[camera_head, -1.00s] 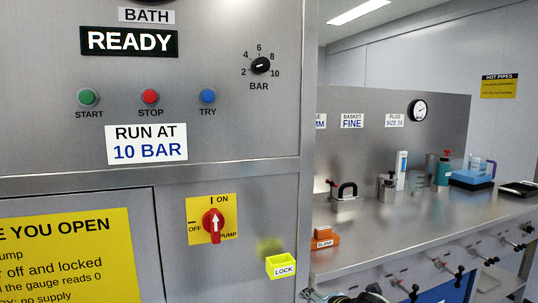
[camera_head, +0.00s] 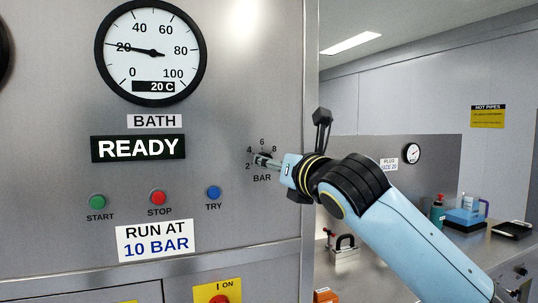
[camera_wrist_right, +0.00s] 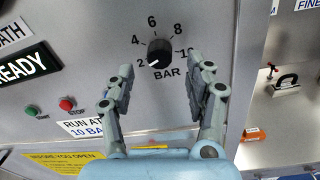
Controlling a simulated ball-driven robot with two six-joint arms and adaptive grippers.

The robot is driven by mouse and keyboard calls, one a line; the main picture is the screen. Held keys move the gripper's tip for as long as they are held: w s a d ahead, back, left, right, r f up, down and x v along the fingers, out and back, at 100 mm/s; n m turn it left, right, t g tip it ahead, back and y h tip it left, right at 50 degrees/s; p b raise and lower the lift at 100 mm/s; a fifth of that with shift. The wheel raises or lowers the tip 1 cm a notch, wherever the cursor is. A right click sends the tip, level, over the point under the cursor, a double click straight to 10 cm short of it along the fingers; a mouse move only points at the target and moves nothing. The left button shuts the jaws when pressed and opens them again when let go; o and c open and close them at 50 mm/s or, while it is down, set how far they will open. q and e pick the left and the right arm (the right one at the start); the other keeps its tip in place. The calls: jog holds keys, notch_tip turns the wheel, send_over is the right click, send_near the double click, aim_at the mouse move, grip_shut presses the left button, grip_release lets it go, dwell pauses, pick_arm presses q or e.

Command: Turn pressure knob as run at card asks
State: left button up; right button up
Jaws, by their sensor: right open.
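The black pressure knob (camera_wrist_right: 159,53) sits on the steel panel above the word BAR, inside a scale marked 2 to 10. In the right wrist view its white mark points down-left, towards 2. The run at card (camera_head: 154,241) reads RUN AT 10 BAR. My right gripper (camera_head: 265,161) is at the knob and covers most of it in the head view. In the right wrist view the open fingers (camera_wrist_right: 160,75) stand either side below the knob, with nothing between them. My left gripper is not in view.
A gauge (camera_head: 151,52) and the READY display (camera_head: 138,148) are above the card. START (camera_head: 97,202), STOP (camera_head: 158,198) and TRY (camera_head: 214,193) buttons sit left of the knob. A steel bench (camera_head: 460,240) with equipment lies to the right.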

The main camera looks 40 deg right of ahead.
jog(key=w, duration=0.3)
jog(key=shift+w+d+p, duration=0.35)
jog(key=shift+w+p, duration=0.05)
grip_shut()
